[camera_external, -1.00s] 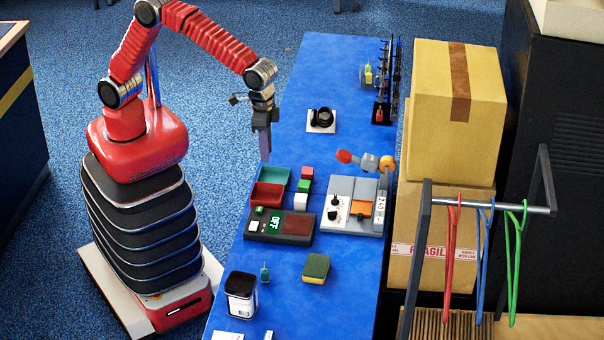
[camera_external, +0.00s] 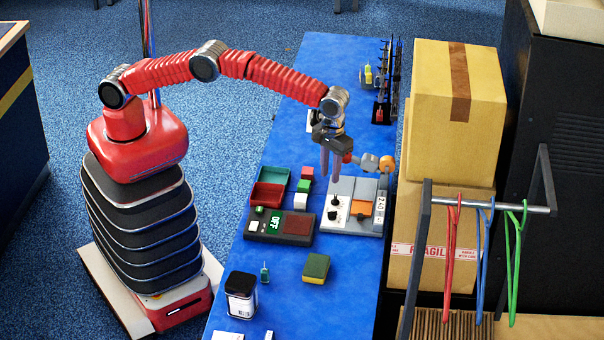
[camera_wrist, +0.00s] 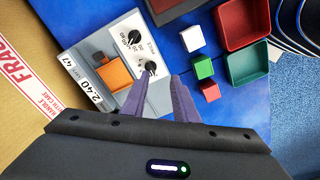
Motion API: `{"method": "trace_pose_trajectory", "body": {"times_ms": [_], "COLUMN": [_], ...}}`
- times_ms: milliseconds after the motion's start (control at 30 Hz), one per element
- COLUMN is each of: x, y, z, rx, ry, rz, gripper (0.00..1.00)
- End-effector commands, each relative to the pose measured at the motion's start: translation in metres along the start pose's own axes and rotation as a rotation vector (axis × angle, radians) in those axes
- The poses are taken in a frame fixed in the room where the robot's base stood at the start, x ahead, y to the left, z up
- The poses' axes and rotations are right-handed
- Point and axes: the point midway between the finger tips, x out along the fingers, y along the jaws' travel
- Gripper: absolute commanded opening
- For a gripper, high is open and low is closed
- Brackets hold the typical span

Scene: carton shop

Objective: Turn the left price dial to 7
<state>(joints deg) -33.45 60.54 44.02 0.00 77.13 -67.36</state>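The grey and white price machine (camera_external: 370,219) stands on the blue table, with two black price dials on its white panel. The far dial (camera_external: 335,201) and near dial (camera_external: 333,215) sit one behind the other in the external view. In the wrist view one dial (camera_wrist: 150,67) is close to my fingertips and the other dial (camera_wrist: 133,37) is farther off. I cannot read their settings or tell which is the left one. My gripper (camera_external: 331,178) points down above the machine's far edge; its fingers are apart and empty in the wrist view (camera_wrist: 162,77).
A sponge (camera_external: 316,268) lies nearer. Cartons (camera_external: 450,120) stand right of the table.

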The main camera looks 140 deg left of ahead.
Motion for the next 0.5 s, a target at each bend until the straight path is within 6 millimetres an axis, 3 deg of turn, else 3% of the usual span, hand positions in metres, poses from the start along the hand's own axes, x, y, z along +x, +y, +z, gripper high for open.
{"method": "trace_pose_trajectory", "body": {"times_ms": [133, 300, 500], "x": [-0.013, -0.048, -0.057], "y": [0.015, 0.024, 0.018], "z": [-0.008, -0.011, -0.009], "rx": [-0.161, -0.335, -0.514], "ry": [0.008, 0.014, 0.005], "rz": [0.024, 0.061, 0.039], "gripper": [0.27, 0.27, 0.27]}}
